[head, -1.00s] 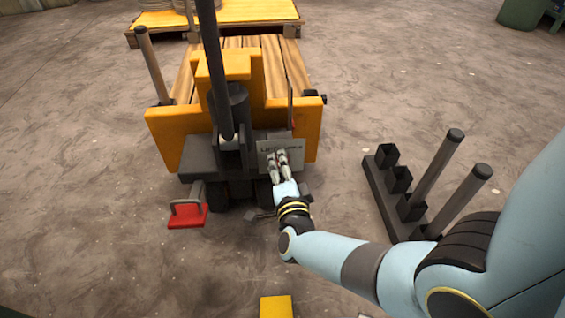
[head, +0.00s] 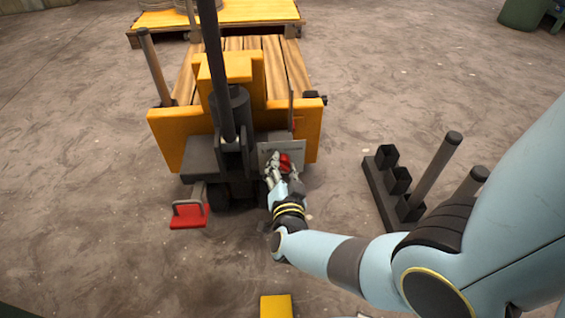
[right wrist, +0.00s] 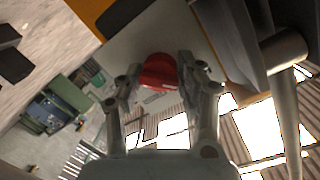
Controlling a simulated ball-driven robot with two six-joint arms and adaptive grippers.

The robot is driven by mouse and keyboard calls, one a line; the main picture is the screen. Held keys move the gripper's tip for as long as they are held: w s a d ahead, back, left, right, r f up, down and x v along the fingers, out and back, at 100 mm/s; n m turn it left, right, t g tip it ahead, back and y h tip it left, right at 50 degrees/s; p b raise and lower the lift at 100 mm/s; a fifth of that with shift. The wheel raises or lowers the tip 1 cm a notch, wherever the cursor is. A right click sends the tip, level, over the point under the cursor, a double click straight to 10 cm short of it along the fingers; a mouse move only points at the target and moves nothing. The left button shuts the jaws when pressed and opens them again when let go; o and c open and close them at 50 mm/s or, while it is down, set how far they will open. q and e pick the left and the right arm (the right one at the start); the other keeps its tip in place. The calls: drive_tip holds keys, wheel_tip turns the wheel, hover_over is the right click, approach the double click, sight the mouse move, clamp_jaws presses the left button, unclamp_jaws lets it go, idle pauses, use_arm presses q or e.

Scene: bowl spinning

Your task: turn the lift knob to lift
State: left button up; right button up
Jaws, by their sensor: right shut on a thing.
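The red lift knob (head: 285,162) sits on a grey panel (head: 267,151) at the front of the yellow and black cart (head: 175,130). My right gripper (head: 281,168) is at the panel with its fingers around the knob. In the right wrist view the knob (right wrist: 159,72) lies between the two fingers (right wrist: 160,85), which are shut on it. The label on the panel is too small to read here. My left gripper is not in view.
A red pedal (head: 188,214) is at the cart's lower left. A dark rack (head: 385,195) with upright grey posts stands on the floor to the right. A yellow block (head: 276,306) shows at the bottom edge. A yellow pallet (head: 220,14) with wood is behind the cart.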

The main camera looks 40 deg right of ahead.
drive_tip(key=shift+a, duration=0.1)
idle(0.3)
drive_tip(key=o, duration=1.1)
drive_tip(key=shift+o, duration=0.2)
drive_tip(key=f+v, duration=0.1)
drive_tip(key=v, duration=0.6)
drive_tip(key=shift+s+r, duration=0.2)
drive_tip(key=shift+r, duration=0.25)
